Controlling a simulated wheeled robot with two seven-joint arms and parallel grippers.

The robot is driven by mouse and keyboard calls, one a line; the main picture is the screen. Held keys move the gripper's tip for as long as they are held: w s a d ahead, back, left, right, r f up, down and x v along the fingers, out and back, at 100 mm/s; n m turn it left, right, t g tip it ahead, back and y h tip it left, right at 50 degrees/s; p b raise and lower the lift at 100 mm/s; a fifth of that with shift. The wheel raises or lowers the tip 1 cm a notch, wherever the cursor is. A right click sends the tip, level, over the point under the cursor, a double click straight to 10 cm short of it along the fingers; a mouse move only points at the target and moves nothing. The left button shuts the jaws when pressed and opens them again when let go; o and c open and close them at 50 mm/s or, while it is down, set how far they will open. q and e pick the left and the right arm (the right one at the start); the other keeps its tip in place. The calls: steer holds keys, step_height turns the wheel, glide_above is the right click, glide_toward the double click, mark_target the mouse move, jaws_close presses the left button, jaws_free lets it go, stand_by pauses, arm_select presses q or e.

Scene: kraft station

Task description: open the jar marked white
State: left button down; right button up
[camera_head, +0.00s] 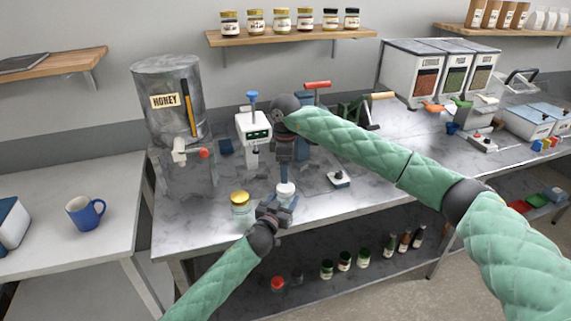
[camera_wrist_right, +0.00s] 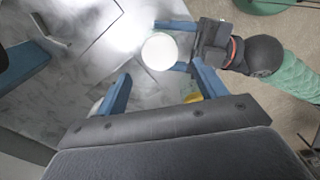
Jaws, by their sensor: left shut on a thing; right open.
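The jar with the white lid (camera_head: 286,188) stands near the front edge of the metal table. My left gripper (camera_head: 284,203) is shut on this jar from the front, its blue fingers on either side. In the right wrist view the round white lid (camera_wrist_right: 160,51) lies between the left gripper's fingers (camera_wrist_right: 176,46). My right gripper (camera_wrist_right: 162,82) is open and empty, pointing down above the jar; the lid appears just beyond its fingertips. In the head view the right gripper's fingers are partly hidden.
A jar with a gold lid (camera_head: 240,204) stands just left of the held jar. A honey tank (camera_head: 168,100) and a white device (camera_head: 253,127) are behind. A small switch box (camera_head: 339,179) sits to the right. A blue mug (camera_head: 85,213) stands on the left table.

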mark_target(286, 187)
step_height(286, 187, down, 7)
steer(key=shift+r, duration=0.15)
steer(key=shift+c, duration=0.4)
